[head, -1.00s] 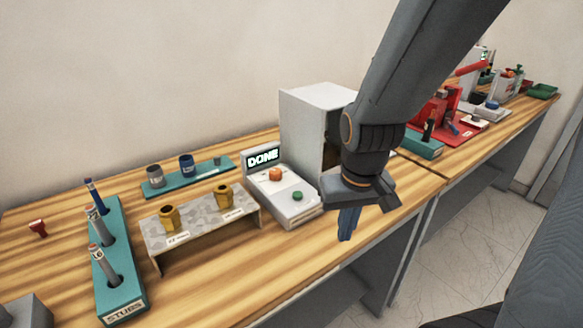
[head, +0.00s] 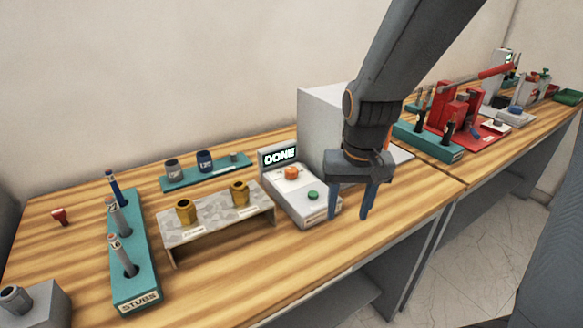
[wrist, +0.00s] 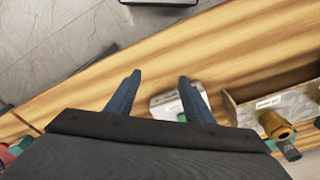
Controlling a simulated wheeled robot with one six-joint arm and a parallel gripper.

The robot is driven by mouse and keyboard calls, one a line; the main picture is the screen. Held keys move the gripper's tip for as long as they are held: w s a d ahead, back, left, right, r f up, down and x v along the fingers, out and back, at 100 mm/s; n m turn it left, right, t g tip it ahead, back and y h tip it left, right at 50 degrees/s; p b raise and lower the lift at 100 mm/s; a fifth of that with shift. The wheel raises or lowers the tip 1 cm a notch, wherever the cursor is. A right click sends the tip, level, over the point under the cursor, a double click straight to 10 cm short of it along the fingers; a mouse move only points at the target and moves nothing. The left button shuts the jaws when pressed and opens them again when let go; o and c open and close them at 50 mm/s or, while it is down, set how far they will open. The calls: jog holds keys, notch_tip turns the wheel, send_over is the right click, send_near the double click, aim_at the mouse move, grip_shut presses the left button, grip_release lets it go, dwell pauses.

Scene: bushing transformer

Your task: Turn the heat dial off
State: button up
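The heat dial seems to be the orange knob (head: 291,173) on the sloped top of a white control box (head: 318,213). A green button (head: 313,195) sits nearer the box's front, and a display (head: 279,156) at its back reads "DONE". My gripper (head: 348,216) points down at the right of the box's front end, apart from the dial. Its two blue fingers are spread with nothing between them. In the wrist view the fingers (wrist: 157,88) are also apart, and part of the white box (wrist: 168,106) shows between and behind them. The dial is hidden there.
A grey cabinet (head: 317,122) stands behind the box, partly hidden by my arm. A speckled stand (head: 215,216) with brass bushings is left of it, then a teal stubs rack (head: 144,255). The bench front (head: 300,250) is clear.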

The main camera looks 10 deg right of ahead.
aim_at(291, 169)
jog(key=w+a+r+m, duration=0.1)
jog(key=w, duration=0.3)
jog(key=w+a+r+m, duration=0.1)
jog(key=w+a, duration=0.1)
jog(key=w, duration=0.2)
jog(key=w+a+r+m, duration=0.1)
jog(key=w+a, duration=0.1)
jog(key=w, duration=0.3)
jog(key=shift+r+g, duration=0.1)
jog(key=shift+g, duration=0.2)
jog(key=w+a+m, duration=0.1)
jog(key=w, duration=0.1)
jog(key=w+a+r+m, duration=0.1)
jog(key=w+a, duration=0.1)
jog(key=w, duration=0.1)
jog(key=w+a+r+m, duration=0.1)
jog(key=w+a, duration=0.1)
jog(key=w, duration=0.1)
jog(key=shift+a+r+g+b, duration=0.1)
jog(key=shift+r+g+b, duration=0.15)
jog(key=shift+g+b, duration=0.1)
jog(key=shift+f+p, duration=1.1)
jog(key=shift+f, duration=2.75)
jog(key=c, duration=1.1)
jog(key=shift+o, duration=0.2)
